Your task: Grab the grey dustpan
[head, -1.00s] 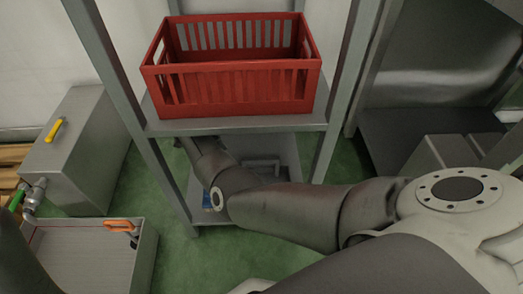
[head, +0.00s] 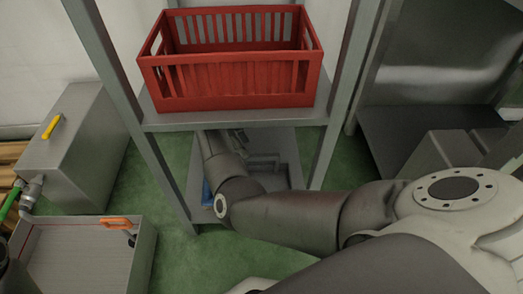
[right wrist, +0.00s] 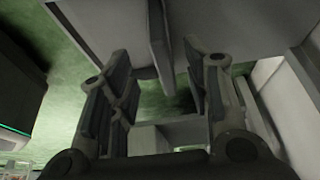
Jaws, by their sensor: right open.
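A grey object that looks like the dustpan (head: 264,160) is on the lower shelf in the head view, partly hidden by my right arm. My right gripper (head: 222,140) is under the upper shelf, just left of it, and shows only in part there. In the right wrist view the right gripper (right wrist: 163,98) is open, its dark fingers spread left and right. A narrow grey upright piece (right wrist: 158,42) shows in the gap, beyond or between the fingertips; I cannot tell whether it is part of the dustpan. No grip on it shows. My left gripper is out of view.
A red crate (head: 232,88) stands on the upper shelf (head: 235,121), above my right forearm. Grey rack posts (head: 168,183) flank the lower shelf. A blue item (head: 207,193) lies at its left front. Metal boxes (head: 68,145) stand at left. Green floor shows between.

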